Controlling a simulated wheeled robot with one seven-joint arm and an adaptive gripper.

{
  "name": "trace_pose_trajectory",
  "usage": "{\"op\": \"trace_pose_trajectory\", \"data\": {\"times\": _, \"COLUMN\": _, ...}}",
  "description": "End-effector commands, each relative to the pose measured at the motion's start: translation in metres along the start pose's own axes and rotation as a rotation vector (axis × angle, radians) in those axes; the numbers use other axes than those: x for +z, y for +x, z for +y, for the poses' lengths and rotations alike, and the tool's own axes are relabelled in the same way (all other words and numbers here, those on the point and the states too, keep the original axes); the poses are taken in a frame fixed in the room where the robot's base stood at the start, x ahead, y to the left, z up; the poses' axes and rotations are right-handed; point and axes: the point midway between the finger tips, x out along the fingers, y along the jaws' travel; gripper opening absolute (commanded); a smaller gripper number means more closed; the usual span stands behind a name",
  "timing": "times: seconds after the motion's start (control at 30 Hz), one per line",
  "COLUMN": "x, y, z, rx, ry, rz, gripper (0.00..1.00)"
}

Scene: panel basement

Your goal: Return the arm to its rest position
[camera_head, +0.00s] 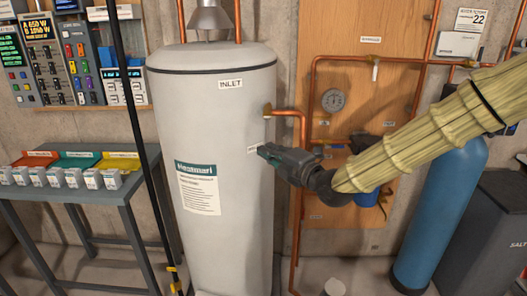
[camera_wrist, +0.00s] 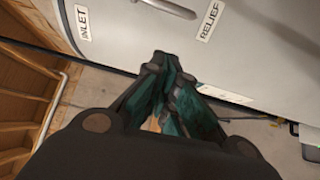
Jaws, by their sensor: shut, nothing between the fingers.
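My gripper (camera_head: 266,152) is at the end of my arm, which comes in from the right in a pale ribbed cover. The fingers are shut and empty, pointing left at the right side of the grey water heater (camera_head: 225,130). In the head view the tips overlap the heater's edge near a small label; I cannot tell whether they touch it. In the wrist view the dark green fingers (camera_wrist: 160,65) meet at their tips in front of the heater wall (camera_wrist: 150,30), below the INLET label (camera_wrist: 84,22) and RELIEF label (camera_wrist: 210,20).
Copper pipes (camera_head: 304,170) and a wooden panel (camera_head: 345,215) with a gauge (camera_head: 333,100) stand behind my arm. A blue tank (camera_head: 440,220) and dark salt bin (camera_head: 490,240) are at right. A table (camera_head: 75,190) with small boxes and trays is at left, near a black pole (camera_head: 130,100).

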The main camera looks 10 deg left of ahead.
Motion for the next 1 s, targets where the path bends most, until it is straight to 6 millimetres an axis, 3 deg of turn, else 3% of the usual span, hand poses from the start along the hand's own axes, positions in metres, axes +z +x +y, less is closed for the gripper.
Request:
{"op": "trace_pose_trajectory", "data": {"times": 0.3, "x": 0.000, "y": -0.043, "z": 0.000, "rx": 0.000, "ry": -0.001, "rz": -0.001, "gripper": 0.00}}
{"op": "trace_pose_trajectory", "data": {"times": 0.47, "x": 0.000, "y": -0.053, "z": -0.001, "rx": -0.002, "ry": 0.002, "rz": -0.002, "gripper": 0.00}}
{"op": "trace_pose_trajectory", "data": {"times": 0.57, "x": 0.002, "y": -0.057, "z": -0.013, "rx": -0.022, "ry": 0.036, "rz": -0.010, "gripper": 0.00}}
{"op": "trace_pose_trajectory", "data": {"times": 0.67, "x": 0.004, "y": -0.064, "z": -0.046, "rx": -0.074, "ry": 0.131, "rz": -0.034, "gripper": 0.00}}
{"op": "trace_pose_trajectory", "data": {"times": 0.87, "x": 0.008, "y": -0.098, "z": -0.152, "rx": -0.237, "ry": 0.448, "rz": -0.142, "gripper": 0.00}}
{"op": "trace_pose_trajectory", "data": {"times": 1.0, "x": 0.005, "y": -0.132, "z": -0.225, "rx": -0.348, "ry": 0.678, "rz": -0.248, "gripper": 0.00}}
